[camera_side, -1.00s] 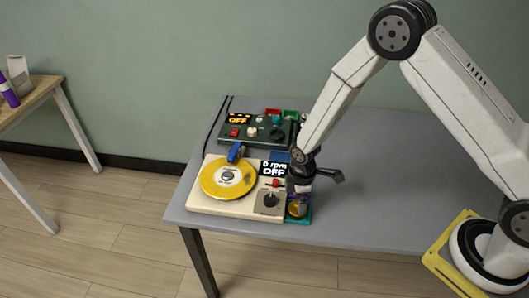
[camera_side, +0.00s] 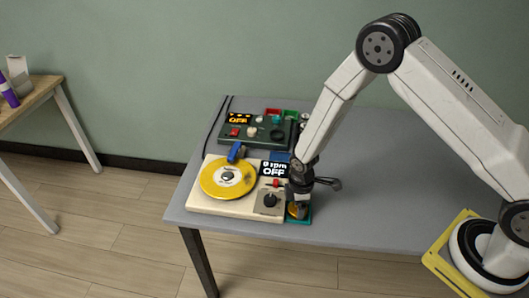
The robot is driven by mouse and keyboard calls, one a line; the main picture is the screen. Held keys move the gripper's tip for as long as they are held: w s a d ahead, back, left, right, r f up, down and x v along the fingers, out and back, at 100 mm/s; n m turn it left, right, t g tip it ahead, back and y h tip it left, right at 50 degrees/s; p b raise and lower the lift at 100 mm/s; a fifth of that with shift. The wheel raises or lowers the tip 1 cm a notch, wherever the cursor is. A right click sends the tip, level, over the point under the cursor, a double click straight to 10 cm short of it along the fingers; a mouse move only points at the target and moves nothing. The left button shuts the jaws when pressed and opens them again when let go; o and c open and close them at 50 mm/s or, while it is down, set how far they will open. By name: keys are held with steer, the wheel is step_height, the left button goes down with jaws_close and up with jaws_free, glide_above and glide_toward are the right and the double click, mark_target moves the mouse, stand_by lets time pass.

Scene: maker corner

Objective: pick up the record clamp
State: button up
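A small gold-coloured piece (camera_side: 294,210), which looks like the record clamp, shows on a teal tray (camera_side: 305,220) at the right end of the cream turntable (camera_side: 222,205). My gripper (camera_side: 300,208) points down right at it and covers part of it. The fingers are small and dark here, so I cannot tell whether they are open or shut, or whether they touch the piece.
The grey table (camera_side: 390,180) is clear to the right.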

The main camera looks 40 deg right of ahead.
steer(key=c, duration=0.9)
steer(key=shift+r, duration=0.15)
steer(key=shift+r, duration=1.05)
steer(key=s+r, duration=0.3)
steer(key=s, duration=0.1)
steer(key=s+d+r, duration=0.1)
steer(key=s+r, duration=0.3)
steer(key=s, duration=0.1)
steer(key=s+r, duration=0.3)
steer(key=s, duration=0.2)
steer(key=shift+d+r, duration=0.35)
steer(key=shift+d, duration=0.05)
steer(key=shift+w, duration=0.15)
